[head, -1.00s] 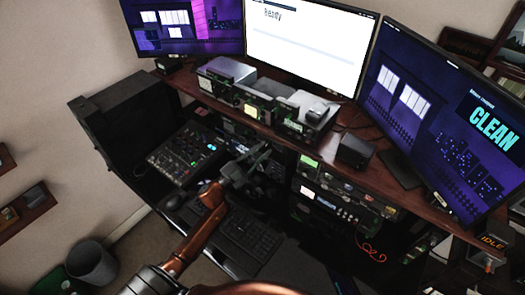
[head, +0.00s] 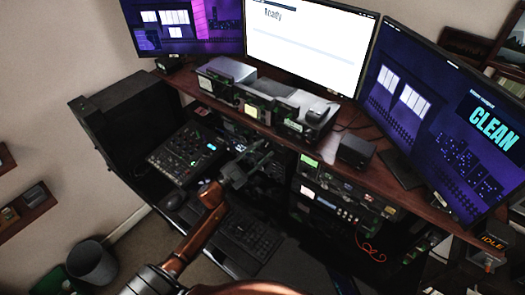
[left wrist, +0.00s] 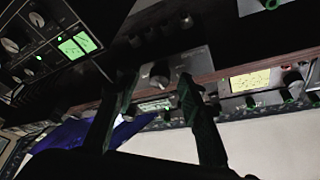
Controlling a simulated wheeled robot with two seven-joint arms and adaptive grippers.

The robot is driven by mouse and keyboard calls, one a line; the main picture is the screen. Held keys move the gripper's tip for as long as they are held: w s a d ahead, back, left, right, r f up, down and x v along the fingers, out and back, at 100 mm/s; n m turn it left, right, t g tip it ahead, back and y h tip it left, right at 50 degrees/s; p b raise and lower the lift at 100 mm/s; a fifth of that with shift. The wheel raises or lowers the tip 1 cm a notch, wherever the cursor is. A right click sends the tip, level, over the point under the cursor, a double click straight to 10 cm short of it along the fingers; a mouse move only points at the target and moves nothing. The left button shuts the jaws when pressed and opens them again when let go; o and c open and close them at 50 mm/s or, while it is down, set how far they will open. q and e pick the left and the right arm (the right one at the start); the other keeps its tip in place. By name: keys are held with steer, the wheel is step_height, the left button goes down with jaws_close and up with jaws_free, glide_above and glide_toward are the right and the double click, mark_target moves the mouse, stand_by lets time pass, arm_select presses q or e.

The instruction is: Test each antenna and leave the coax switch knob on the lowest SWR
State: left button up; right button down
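My left gripper (head: 262,152) is in front of the desk's lower equipment shelf in the head view. In the left wrist view its two dark fingers (left wrist: 158,86) are apart, with nothing held between them. A dark round knob (left wrist: 160,72) on a grey box (left wrist: 185,62) shows between the fingertips, seemingly beyond them; contact cannot be told. I cannot tell for sure whether this is the coax switch knob. A yellow-lit meter (left wrist: 250,81) is right of it, and a green-lit meter (left wrist: 79,45) is at upper left; their readings are too small. My right gripper is not in view.
The centre monitor (head: 310,45) reads "Ready"; the right monitor (head: 450,125) shows "CLEAN". A small sign (head: 493,242) reads "IDLE". Radio boxes (head: 255,105) line the desk shelf. A mixer (head: 185,152) and keyboard (head: 250,238) lie below, close to my left arm.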

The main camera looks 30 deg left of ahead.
arm_select(q)
steer(key=v, duration=1.2)
stand_by(1.5)
